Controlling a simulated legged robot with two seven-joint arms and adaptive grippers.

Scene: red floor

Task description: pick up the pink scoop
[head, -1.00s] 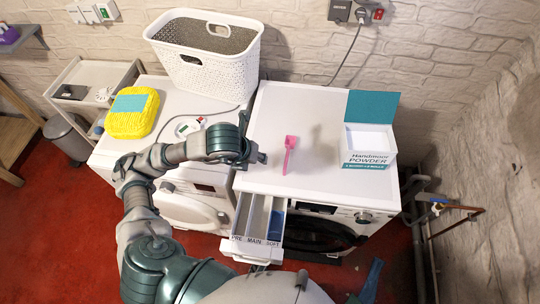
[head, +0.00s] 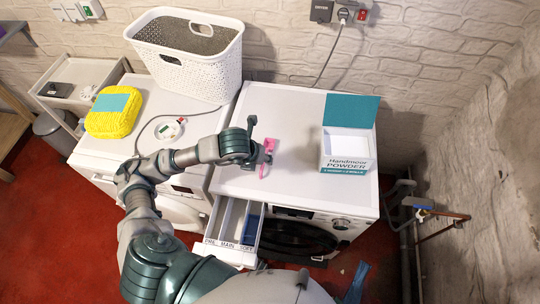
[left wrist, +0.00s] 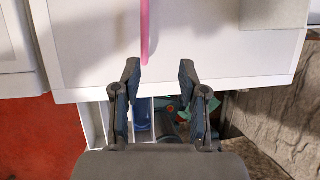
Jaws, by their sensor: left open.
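The pink scoop (head: 269,145) lies on the white top of the right-hand machine, partly hidden by my left gripper in the head view. In the left wrist view its thin pink handle (left wrist: 145,32) points down toward the gripper, just ahead of the left finger's tip. My left gripper (left wrist: 159,68) is open with nothing between its fingers. In the head view the left gripper (head: 262,151) is over the machine top at the scoop; whether it touches cannot be told. My right gripper does not show.
An open Handmoor powder box (head: 347,168) stands right of the scoop. A detergent drawer (head: 207,241) juts out in front. A white basket (head: 190,75) and a yellow pack (head: 104,124) sit on the left machine. The machine top between scoop and box is clear.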

